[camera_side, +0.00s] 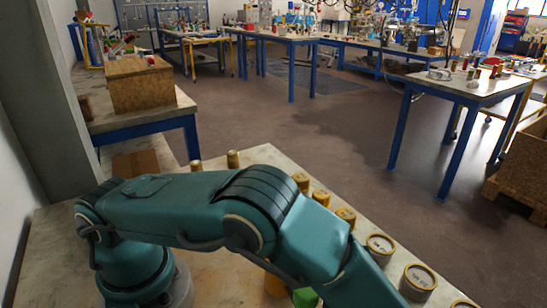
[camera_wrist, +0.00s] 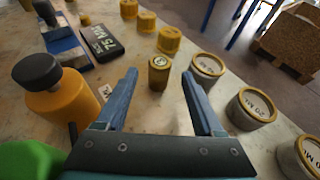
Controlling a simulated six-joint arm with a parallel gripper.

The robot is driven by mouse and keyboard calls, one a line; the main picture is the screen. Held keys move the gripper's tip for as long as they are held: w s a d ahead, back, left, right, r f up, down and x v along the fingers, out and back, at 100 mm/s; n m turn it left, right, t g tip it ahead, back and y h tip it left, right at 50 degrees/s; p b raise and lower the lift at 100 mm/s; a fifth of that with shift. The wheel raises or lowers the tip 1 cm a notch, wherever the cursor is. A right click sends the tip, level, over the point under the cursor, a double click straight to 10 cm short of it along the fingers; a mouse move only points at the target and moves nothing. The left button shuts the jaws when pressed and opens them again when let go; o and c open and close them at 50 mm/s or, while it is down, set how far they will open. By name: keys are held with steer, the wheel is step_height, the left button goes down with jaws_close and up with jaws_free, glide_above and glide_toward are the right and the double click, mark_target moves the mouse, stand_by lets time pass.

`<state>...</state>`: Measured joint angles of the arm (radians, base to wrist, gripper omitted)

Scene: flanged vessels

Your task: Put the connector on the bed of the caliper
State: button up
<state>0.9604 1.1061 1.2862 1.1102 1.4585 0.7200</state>
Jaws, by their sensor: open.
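My gripper (camera_wrist: 158,82) shows in the wrist view with its two blue fingers wide apart and nothing between them. A small brass-coloured cylinder (camera_wrist: 159,73) stands on the table beyond the fingertips, in line with the gap. I cannot tell surely whether it is the connector. At upper left, a blue and pale flat device (camera_wrist: 66,46) with a dark upright post may be the caliper. A dark block with pale lettering (camera_wrist: 101,44) lies beside it. In the side view my arm hides most of the work area, and the gripper is out of sight.
An orange vessel with a dark cap (camera_wrist: 62,100) stands close left of the gripper, with a green object (camera_wrist: 30,160) nearer. Several yellow cylinders (camera_wrist: 168,40) stand beyond.

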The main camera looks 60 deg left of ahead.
step_height(320, 180, up, 8)
steer(key=s+a+r+n+g+h, duration=0.3)
steer(key=s+a+n+g, duration=0.25)
steer(key=a+n, duration=0.4)
steer(key=s+r+n+t+h, duration=0.2)
steer(key=s+n+h, duration=0.5)
steer(key=n, duration=0.8)
steer(key=shift+s, duration=0.95)
steer(key=shift+o, duration=0.5)
steer(key=shift+d+r+n, duration=0.15)
steer(key=shift+n, duration=0.5)
